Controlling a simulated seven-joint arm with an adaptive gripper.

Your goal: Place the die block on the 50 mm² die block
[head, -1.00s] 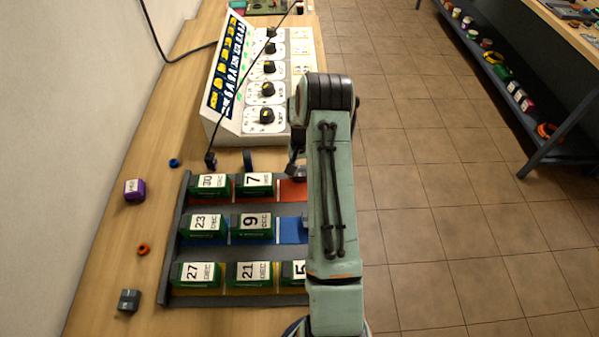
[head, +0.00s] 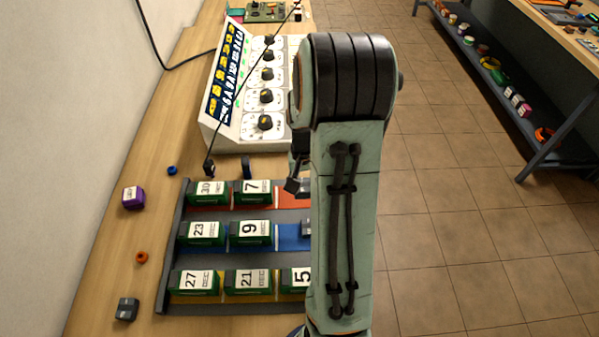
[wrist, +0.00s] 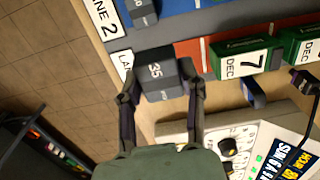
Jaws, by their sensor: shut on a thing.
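A dark grey die block marked 35 (wrist: 158,72) is held between the two fingers of my gripper (wrist: 160,88) in the wrist view, over the end of the red lane near a white lane label. A second grey block (wrist: 142,12) sits on the blue lane in the wrist view. It is partly cut off, and its marking is too small to read. It also shows at the arm's edge in the head view (head: 306,228). Another grey block (head: 127,309) stands on the bench at the lower left, its marking unreadable. I cannot tell which block is the 50 mm² one.
The rack (head: 172,250) holds several green date blocks, such as the 7 block (head: 251,193) and the 9 block (head: 250,233). A console with knobs (head: 222,135) stands behind it. A purple block (head: 133,198) and blue and orange rings lie left of the rack.

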